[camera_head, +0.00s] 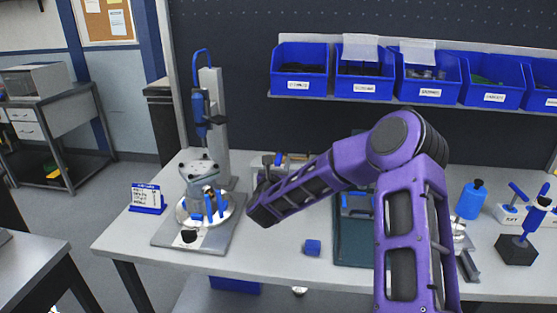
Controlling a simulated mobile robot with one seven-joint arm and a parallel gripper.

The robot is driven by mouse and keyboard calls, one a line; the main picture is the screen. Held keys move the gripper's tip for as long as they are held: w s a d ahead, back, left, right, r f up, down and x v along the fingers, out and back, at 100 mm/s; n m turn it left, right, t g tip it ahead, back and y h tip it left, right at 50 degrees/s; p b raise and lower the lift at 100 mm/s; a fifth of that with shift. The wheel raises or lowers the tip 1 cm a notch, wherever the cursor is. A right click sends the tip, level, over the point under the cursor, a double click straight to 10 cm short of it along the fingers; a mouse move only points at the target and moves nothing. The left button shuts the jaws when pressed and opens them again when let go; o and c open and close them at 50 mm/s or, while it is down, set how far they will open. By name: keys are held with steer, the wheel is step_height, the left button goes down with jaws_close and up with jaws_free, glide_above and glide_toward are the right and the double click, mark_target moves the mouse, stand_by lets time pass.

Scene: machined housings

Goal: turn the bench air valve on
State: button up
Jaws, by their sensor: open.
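My purple arm (322,184) reaches across the bench from the lower right, and its far end hangs over the bench beside the round fixture. I cannot make out my gripper's fingers there. A small assembly with a blue part and brass-coloured pieces (280,160) is at the back of the bench, partly hidden behind my arm. It may be the air valve, but its handle and position cannot be told. The machined housing (197,172) sits on the round fixture (184,216) at the left, with several blue upright handles around it.
A press with a blue tool (201,112) stands behind the housing. A blue-based sign (146,198) is at the left edge. Blue bins (299,70) line the shelf above. Blue-handled tools (471,200) stand at the right.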

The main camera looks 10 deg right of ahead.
steer(key=shift+w+d, duration=0.15)
steer(key=shift+w, duration=0.3)
jaws_close()
stand_by(1.2)
